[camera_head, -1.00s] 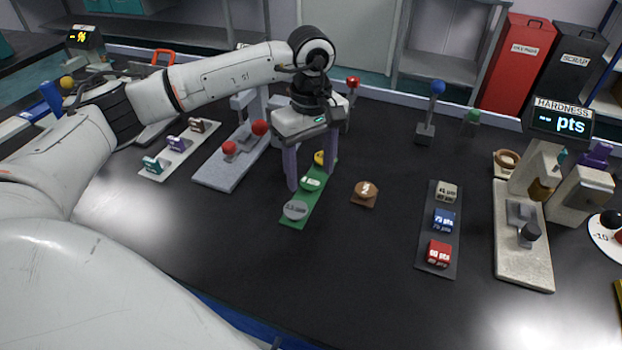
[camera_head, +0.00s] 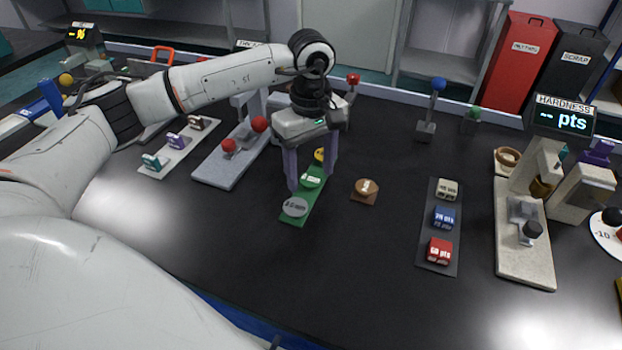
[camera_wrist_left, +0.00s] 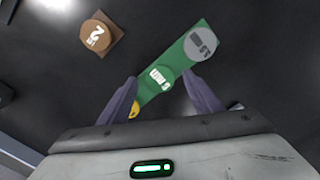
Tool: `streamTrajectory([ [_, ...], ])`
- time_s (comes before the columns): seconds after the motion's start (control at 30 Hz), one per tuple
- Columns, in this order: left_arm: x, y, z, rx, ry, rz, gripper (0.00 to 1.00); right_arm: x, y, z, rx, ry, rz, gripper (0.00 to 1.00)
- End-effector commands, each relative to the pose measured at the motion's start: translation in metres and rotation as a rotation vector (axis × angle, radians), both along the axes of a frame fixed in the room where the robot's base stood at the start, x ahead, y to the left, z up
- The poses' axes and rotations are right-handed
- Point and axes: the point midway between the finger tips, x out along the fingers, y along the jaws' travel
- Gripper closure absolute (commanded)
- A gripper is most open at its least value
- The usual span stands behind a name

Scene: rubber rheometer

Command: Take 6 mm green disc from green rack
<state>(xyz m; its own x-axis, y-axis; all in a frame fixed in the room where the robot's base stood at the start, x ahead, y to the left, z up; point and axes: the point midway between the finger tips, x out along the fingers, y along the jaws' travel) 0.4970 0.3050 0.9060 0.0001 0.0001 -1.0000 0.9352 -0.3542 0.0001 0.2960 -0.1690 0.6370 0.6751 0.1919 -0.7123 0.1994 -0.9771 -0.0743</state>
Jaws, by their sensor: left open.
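The green rack (camera_head: 314,198) is a narrow green strip on the black bench. A green disc (camera_head: 311,179) with a white label lies in its middle, between a grey disc (camera_head: 295,207) at the near end and a yellow disc (camera_head: 319,155) at the far end. My left gripper (camera_head: 312,186) points down over the rack, open, with one purple finger on each side of the green disc. In the left wrist view the green disc (camera_wrist_left: 160,79) lies between the fingertips, and the yellow disc is partly hidden. I cannot see contact. My right gripper is out of view.
A brown disc on a small block (camera_head: 366,188) stands right of the rack. A grey device with red knobs (camera_head: 232,168) stands close on the left. A dark tray of labelled blocks (camera_head: 434,257) lies farther right. The bench front is clear.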

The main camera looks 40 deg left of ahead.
Motion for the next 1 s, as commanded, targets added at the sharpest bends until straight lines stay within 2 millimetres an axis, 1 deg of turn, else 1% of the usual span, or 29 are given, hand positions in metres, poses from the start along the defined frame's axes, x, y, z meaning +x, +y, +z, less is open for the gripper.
streamTrajectory([
  [0.07,0.0,0.0,0.0,0.0,0.0,0.0,0.41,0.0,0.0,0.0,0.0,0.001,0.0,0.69],
  [0.17,0.0,0.0,0.0,0.0,0.0,0.0,0.57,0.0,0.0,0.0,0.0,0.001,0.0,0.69],
  [0.2,0.0,0.0,0.0,0.0,0.0,0.0,0.63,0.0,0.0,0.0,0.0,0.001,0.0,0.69],
  [0.33,0.0,0.0,0.0,0.0,0.0,0.0,0.85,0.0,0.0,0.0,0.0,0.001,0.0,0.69],
  [0.57,0.0,0.0,0.001,0.0,0.0,0.0,0.85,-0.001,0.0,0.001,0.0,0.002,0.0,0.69],
  [0.67,0.0,0.0,0.008,0.0,0.0,0.0,0.85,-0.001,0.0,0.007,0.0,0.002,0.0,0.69],
  [0.7,0.001,0.0,0.01,-0.001,-0.002,0.0,0.85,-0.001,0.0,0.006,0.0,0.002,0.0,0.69],
  [0.77,0.002,0.0,0.02,-0.001,-0.006,0.0,0.85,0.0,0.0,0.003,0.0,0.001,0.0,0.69],
  [1.0,0.001,-0.001,0.071,-0.001,-0.005,-0.001,0.85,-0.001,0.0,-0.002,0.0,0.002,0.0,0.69],
])
